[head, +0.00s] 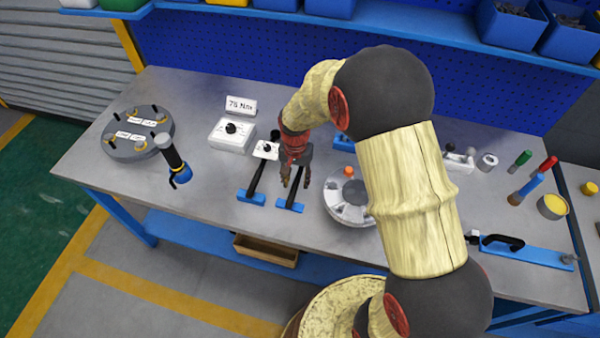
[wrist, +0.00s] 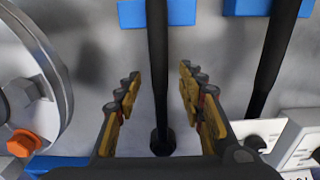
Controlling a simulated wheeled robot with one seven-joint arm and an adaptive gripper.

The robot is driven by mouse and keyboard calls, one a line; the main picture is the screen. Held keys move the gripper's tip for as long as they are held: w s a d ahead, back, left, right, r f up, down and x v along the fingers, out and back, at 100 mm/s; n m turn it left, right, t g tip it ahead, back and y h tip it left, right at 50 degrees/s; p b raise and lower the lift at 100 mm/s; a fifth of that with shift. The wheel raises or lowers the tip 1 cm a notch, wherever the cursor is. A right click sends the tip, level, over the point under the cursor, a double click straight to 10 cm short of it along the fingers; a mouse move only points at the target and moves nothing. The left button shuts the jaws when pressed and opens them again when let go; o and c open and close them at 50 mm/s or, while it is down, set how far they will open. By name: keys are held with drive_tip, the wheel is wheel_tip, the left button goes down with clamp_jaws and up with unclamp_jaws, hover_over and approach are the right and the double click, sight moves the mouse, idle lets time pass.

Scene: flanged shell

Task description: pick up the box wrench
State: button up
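A long black tool, which looks like the box wrench (wrist: 159,65), has a round dark end low in the wrist view and a blue block (wrist: 180,12) at its other end. My gripper (wrist: 160,85) is open, with one finger on each side of the bar and gaps showing on both sides. In the head view my gripper (head: 294,183) points down over this tool and hides part of it; its blue block (head: 290,204) shows near the table's front edge. I cannot tell the exact height of the fingertips above the table.
A similar black bar (head: 257,177) on a blue block lies just left. A round grey flanged part (head: 349,213) is close on the right. White boxes, one with a dial (head: 232,134), stand behind. A black-and-blue tool (head: 176,160) stands farther left.

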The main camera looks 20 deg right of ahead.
drive_tip(key=shift+c, duration=0.6)
clamp_jaws()
drive_tip(key=shift+r, duration=0.1)
